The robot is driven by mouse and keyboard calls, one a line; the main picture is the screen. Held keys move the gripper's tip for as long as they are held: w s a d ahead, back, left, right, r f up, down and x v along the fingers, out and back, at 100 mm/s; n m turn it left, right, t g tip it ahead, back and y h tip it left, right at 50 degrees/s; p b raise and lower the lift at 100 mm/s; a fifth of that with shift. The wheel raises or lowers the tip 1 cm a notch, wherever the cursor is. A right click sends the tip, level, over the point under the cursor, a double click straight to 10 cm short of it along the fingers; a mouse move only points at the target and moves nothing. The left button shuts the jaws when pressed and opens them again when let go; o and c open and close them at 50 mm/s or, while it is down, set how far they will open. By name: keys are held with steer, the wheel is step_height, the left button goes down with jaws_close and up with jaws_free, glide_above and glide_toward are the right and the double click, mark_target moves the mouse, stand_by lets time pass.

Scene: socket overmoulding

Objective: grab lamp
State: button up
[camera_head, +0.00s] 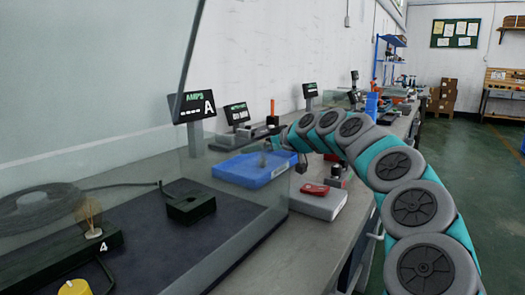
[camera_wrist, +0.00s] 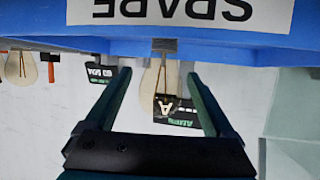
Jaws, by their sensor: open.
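In the wrist view, which is upside down, a clear lamp (camera_wrist: 162,76) with a grey base stands at the blue SPARE tray (camera_wrist: 110,47). It shows between the two dark fingers of my gripper (camera_wrist: 158,78), which are apart with nothing visibly clamped. I cannot tell how deep the lamp is between them. In the head view my gripper (camera_head: 272,146) is over the blue tray (camera_head: 245,176), and the lamp there is too small to make out clearly. Another lamp (camera_head: 89,214) stands on a black holder marked 4 at the left.
A clear guard (camera_head: 235,235) stands around the dark work mat at the left. A grey box (camera_head: 318,204) with a red item on top sits right of the tray. AMPS displays (camera_head: 192,106) stand behind. A further lamp (camera_wrist: 27,67) shows at the wrist view's left.

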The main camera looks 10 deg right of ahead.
steer(key=shift+w+a+f, duration=0.3)
steer(key=shift+w+a, duration=0.1)
steer(key=shift+w, duration=0.05)
steer(key=shift+c, duration=0.2)
jaws_close()
